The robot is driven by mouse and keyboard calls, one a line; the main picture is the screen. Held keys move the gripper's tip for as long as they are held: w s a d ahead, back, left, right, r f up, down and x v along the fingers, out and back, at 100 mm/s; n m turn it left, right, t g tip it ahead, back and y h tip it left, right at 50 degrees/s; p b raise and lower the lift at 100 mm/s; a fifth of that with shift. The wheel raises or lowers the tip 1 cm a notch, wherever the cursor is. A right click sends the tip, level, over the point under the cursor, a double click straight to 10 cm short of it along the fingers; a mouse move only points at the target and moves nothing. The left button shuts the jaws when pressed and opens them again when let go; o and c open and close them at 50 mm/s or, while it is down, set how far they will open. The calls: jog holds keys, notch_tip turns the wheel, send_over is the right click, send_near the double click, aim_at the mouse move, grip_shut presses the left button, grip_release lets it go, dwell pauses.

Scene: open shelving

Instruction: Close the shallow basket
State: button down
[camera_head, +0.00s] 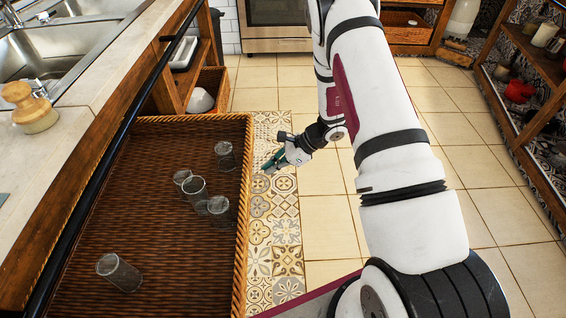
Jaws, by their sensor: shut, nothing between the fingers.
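The shallow basket (247,200) is a wide brown wicker drawer, pulled out from under the counter at the left. Several clear glasses lie or stand in it, one (119,272) near the front and the others (196,190) grouped towards its right side. My gripper (268,168) is shut and empty. In the picture it is just right of the basket's right rim, near the far end. I cannot tell whether it touches the rim.
The counter (60,130) with a sink (85,50) and a wooden-lidded jar (29,108) runs along the left. A dark rail (105,140) runs along its edge. Open shelving (535,90) stands at the right. An oven (275,22) is at the back. The tiled floor between is clear.

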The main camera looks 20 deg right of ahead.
jog(key=shift+w+a+r, duration=0.1)
jog(key=shift+w+a, duration=0.25)
jog(key=shift+a, duration=0.5)
jog(key=shift+w+a+r, duration=0.1)
jog(key=shift+w+a, duration=0.2)
jog(key=shift+a, duration=0.5)
jog(key=w+a+b, duration=0.1)
jog(key=w+a, duration=0.1)
jog(key=a, duration=0.5)
jog(key=w+a+b, duration=0.1)
jog(key=w+a, duration=0.2)
jog(key=a, duration=0.4)
jog(key=w+a, duration=0.2)
jog(key=a, duration=0.5)
jog(key=shift+w+a+b, duration=0.2)
jog(key=shift+w+b, duration=0.15)
jog(key=shift+b, duration=0.05)
